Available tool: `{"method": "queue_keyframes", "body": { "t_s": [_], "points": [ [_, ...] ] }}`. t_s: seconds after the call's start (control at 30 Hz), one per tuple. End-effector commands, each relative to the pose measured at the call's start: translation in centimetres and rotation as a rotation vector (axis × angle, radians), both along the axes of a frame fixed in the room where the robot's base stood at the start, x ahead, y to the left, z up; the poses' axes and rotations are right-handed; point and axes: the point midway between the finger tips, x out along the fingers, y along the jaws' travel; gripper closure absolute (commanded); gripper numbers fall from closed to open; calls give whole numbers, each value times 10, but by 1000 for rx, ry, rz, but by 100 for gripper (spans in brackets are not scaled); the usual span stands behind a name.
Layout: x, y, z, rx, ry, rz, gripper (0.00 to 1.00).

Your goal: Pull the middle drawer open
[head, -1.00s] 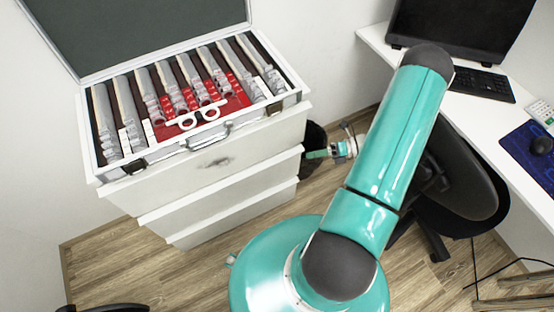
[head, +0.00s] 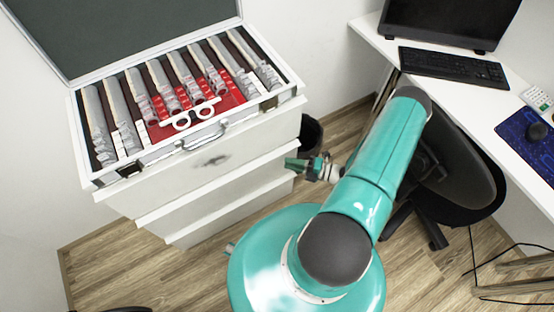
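A white chest of drawers (head: 130,204) stands at the left against the wall. Its middle drawer (head: 222,196) lies below the top drawer front (head: 255,148), which bears a dark smudge, and above the bottom drawer (head: 240,213). The middle drawer looks shut. My gripper (head: 293,163) is small in view, just off the right end of the drawer fronts, around the height of the middle drawer's upper edge in the picture. Its green tip points left. I cannot tell whether it touches the chest, and its finger gap is not clear.
An open lens case (head: 183,142) with rows of lenses and white trial frames (head: 193,115) sits on the chest. A black bin (head: 311,133) stands behind my gripper. A black chair (head: 455,175) and white desk (head: 480,95) are at right.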

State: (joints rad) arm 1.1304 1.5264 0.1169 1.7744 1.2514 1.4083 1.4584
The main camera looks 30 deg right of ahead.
Motion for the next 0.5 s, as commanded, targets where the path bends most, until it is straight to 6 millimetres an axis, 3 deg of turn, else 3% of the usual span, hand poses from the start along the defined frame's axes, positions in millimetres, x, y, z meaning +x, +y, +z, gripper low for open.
{"method": "queue_keyframes", "body": {
  "t_s": [0.2,0.5],
  "points": [
    [29,29,0,1,-1,3,70],
    [43,40,0,-1,-1,1,70]
  ]
}}
